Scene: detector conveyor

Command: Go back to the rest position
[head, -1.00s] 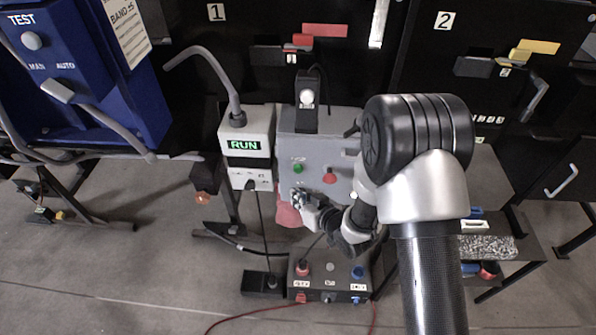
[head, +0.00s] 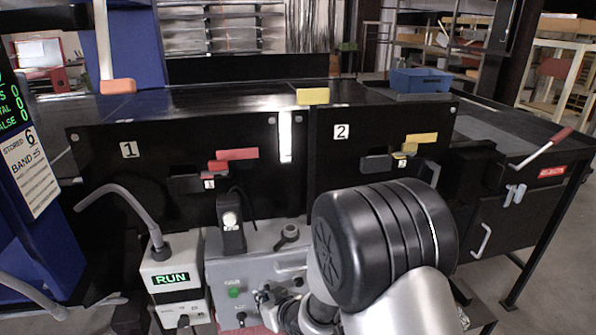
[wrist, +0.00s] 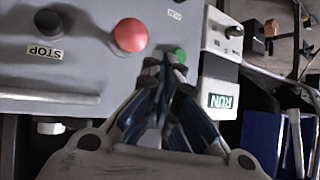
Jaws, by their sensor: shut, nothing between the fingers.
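My gripper (head: 264,302) is low in the head view, in front of the grey control box (head: 222,272). In the wrist view its fingers (wrist: 172,68) are closed together with nothing between them. Their tips lie close to the green button (wrist: 180,56), which also shows in the head view (head: 234,292). I cannot tell whether they touch it. A red button (wrist: 130,35) and a STOP label (wrist: 45,52) are on the same box face. My arm covers the right part of the box in the head view.
A pale box reading RUN (head: 171,278), with a grey cable (head: 128,198), stands left of the control box. Black conveyor panels marked 1 (head: 129,150) and 2 (head: 341,132) rise behind. A blue cabinet (head: 52,225) is far left. A blue bin (head: 420,80) sits on top.

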